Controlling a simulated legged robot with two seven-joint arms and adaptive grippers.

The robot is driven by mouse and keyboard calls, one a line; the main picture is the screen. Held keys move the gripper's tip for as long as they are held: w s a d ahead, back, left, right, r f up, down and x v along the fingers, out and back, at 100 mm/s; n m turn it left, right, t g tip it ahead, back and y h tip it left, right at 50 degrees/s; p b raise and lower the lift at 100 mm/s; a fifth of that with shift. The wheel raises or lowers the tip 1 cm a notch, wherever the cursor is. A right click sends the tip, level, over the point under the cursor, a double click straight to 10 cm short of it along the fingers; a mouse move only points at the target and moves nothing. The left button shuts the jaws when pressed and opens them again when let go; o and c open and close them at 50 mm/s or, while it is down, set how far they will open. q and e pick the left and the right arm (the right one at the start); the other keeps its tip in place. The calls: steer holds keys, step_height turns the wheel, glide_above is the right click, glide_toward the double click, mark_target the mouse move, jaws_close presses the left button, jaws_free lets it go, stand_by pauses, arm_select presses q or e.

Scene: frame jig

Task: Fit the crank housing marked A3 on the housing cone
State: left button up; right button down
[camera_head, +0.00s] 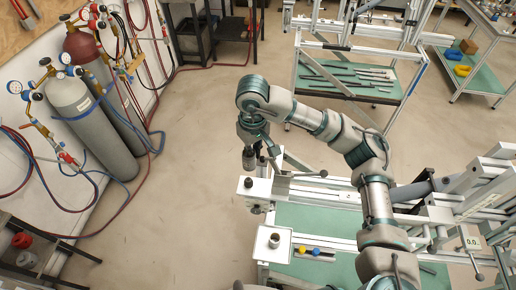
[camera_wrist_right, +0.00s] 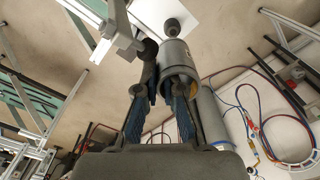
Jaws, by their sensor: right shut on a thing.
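My right gripper (camera_head: 257,148) is shut on a grey cylindrical part, likely the crank housing (camera_head: 249,160), held above the front left corner of the jig. In the right wrist view the fingers (camera_wrist_right: 160,105) are closed around the housing (camera_wrist_right: 176,58), which shows an open round end. No A3 mark is readable. A short round post (camera_head: 274,240) stands on a white plate (camera_head: 264,252). A dark knob (camera_head: 249,183) sits on the jig's corner block, just below the housing and apart from it. I cannot tell which is the housing cone. My left gripper does not show.
The aluminium jig frame (camera_head: 315,195) with green shelves fills the lower right. Gas cylinders (camera_head: 92,125) and hoses stand at the left wall. The floor (camera_head: 190,190) between is clear.

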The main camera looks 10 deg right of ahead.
steer(key=f+b, duration=0.1)
steer(key=f, duration=0.1)
steer(key=a+f+b, duration=0.1)
steer(key=f, duration=0.1)
steer(key=shift+f, duration=0.35)
steer(key=shift+a, duration=0.3)
steer(key=shift+d+b, duration=0.45)
steer(key=shift+d, duration=0.5)
steer(key=shift+a, duration=0.5)
steer(key=shift+d, duration=0.45)
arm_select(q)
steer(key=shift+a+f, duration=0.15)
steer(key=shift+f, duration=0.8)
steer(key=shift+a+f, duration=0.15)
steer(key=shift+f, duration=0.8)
arm_select(e)
steer(key=shift+a, duration=0.45)
